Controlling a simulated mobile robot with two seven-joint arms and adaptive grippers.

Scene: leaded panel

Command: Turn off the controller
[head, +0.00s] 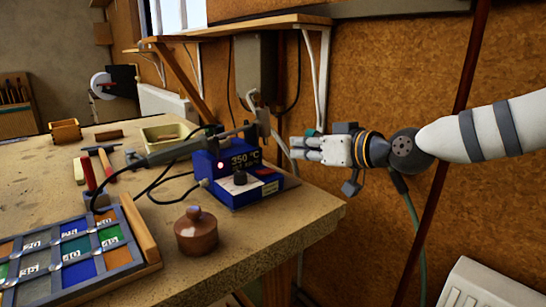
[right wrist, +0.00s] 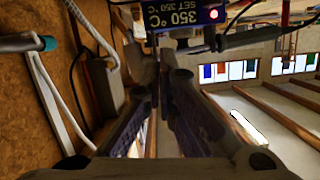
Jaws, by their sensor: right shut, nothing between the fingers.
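The controller (head: 225,180) is a blue box near the right edge of the workbench. In the right wrist view the controller (right wrist: 185,14) shows at the top edge, with the display and the lit red light. My right gripper (head: 294,148) is to the right of the controller at about display height, apart from it. Its fingers (right wrist: 160,75) are together and empty. My left gripper is not in view.
A soldering iron (head: 178,150) lies across above the controller, with its cable on the bench. A brown lidded pot (head: 197,232) and the leaded glass panel (head: 70,255) are in front. A cork wall (head: 390,60) is behind my right arm. The bench (head: 300,212) is bare right of the pot.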

